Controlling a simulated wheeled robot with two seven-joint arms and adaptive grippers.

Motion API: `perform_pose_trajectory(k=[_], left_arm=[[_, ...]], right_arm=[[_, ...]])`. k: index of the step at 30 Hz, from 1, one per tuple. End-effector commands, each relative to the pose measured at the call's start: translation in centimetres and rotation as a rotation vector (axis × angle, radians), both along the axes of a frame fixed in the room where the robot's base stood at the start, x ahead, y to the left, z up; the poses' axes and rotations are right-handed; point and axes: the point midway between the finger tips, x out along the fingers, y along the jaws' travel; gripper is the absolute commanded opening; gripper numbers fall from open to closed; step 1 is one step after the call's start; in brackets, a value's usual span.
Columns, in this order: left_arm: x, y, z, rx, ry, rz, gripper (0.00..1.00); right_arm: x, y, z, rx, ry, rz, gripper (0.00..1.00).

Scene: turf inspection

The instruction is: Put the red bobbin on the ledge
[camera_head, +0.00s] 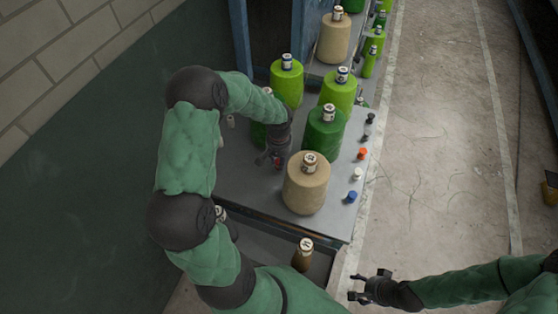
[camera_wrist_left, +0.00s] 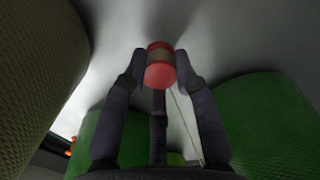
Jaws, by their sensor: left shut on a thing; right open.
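The red bobbin (camera_wrist_left: 160,74) sits between the fingertips of my left gripper (camera_wrist_left: 160,66) in the left wrist view, with a pale thread trailing from it. In the head view only a small bit of the red bobbin (camera_head: 278,163) shows beside the left gripper (camera_head: 271,158), left of the beige cone. The gripper is shut on it, close over the grey ledge (camera_head: 240,182). I cannot tell whether the bobbin touches the surface. My right gripper (camera_head: 362,286) is open and empty over the floor at the lower right.
A beige yarn cone (camera_head: 306,188), a dark green cone (camera_head: 325,135) and lime cones (camera_head: 287,85) stand close around my left gripper. Small bobbins, including an orange one (camera_head: 362,153) and a blue one (camera_head: 351,197), line the ledge's right edge. The ledge's left part is mostly bare.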

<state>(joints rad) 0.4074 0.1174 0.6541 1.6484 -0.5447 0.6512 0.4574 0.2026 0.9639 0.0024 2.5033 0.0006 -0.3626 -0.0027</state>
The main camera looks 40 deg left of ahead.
Motion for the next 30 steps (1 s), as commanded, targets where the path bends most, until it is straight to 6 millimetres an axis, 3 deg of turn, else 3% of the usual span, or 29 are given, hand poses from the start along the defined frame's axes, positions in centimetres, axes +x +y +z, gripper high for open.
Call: perform_pose_trajectory(k=[4, 5, 7, 20, 30], left_arm=[[0.0, 0.0, -0.4, 0.0, 0.0, 0.0, 0.03], [0.0, 0.0, -0.4, 0.0, 0.001, 0.0, 0.34], [0.0, 0.0, -0.3, 0.0, 0.001, 0.0, 0.53], [0.0, 0.0, 0.2, 0.0, 0.0, 0.0, 0.53], [0.1, 0.1, 6.4, 0.002, -0.004, 0.0, 0.53]], right_arm=[[0.0, 0.0, -0.4, 0.0, 0.0, 0.0, 0.65], [0.0, 0.0, -0.3, 0.0, 0.0, 0.0, 0.65], [0.0, 0.0, -0.2, 0.0, 0.0, 0.0, 0.65], [0.0, 0.0, 0.2, 0.0, 0.0, 0.0, 0.65], [0.0, 0.0, 2.0, 0.0, 0.0, 0.0, 0.65]])
